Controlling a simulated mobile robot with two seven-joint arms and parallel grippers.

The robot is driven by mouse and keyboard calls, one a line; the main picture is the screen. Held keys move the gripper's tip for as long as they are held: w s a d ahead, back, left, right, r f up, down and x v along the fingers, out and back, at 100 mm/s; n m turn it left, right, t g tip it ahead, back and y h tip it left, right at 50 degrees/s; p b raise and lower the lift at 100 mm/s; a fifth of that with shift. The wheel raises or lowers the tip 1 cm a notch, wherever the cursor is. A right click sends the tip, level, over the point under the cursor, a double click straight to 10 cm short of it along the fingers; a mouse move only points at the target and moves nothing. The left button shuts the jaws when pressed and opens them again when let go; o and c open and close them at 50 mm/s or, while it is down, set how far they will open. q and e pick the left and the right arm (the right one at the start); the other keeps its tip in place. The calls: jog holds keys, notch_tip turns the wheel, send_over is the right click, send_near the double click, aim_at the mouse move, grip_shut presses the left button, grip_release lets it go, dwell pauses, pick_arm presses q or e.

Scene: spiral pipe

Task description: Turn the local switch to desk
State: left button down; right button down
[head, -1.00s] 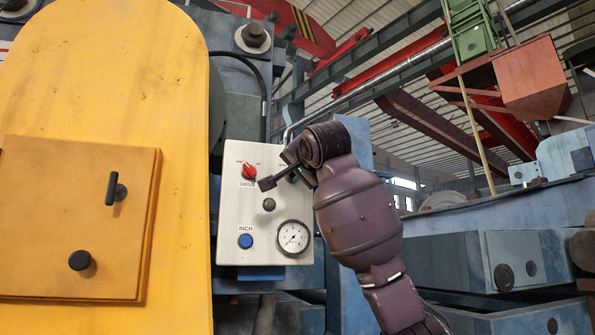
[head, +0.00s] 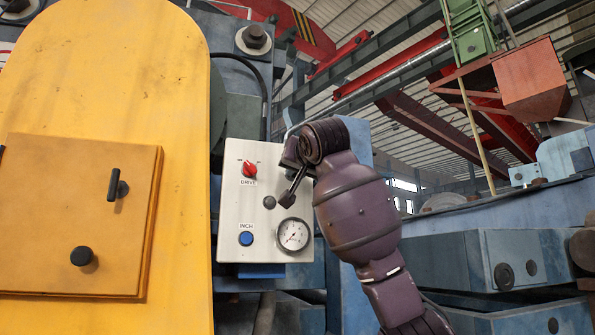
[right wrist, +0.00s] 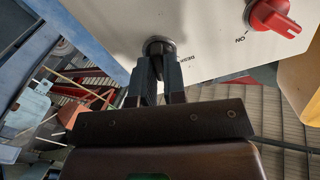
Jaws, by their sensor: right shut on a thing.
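A white control panel (head: 232,205) stands in the middle of the head view. My right gripper (head: 288,196) is at its upper right part and hides the local switch there. In the right wrist view my right gripper (right wrist: 160,68) is shut on a round black switch knob (right wrist: 158,44) on the panel face. A small label beside the knob seems to read DESK, upside down and partly covered. Which way the knob's pointer faces is hidden by the fingers. My left gripper is not in view.
The panel also carries a red DRIVE switch (head: 250,169), a dark round button (head: 269,202), a blue INCH button (head: 246,239) and a dial gauge (head: 293,234). A yellow housing (head: 110,90) stands close on the left. Blue machinery (head: 440,265) fills the right.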

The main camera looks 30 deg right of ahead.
pick_arm(q)
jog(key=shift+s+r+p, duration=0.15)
jog(key=shift+p, duration=0.4)
pick_arm(e)
jog(key=n, duration=1.2)
jog(key=shift+a, duration=0.1)
jog(key=c, duration=1.2)
grip_release()
jog(key=shift+s+a, duration=0.1)
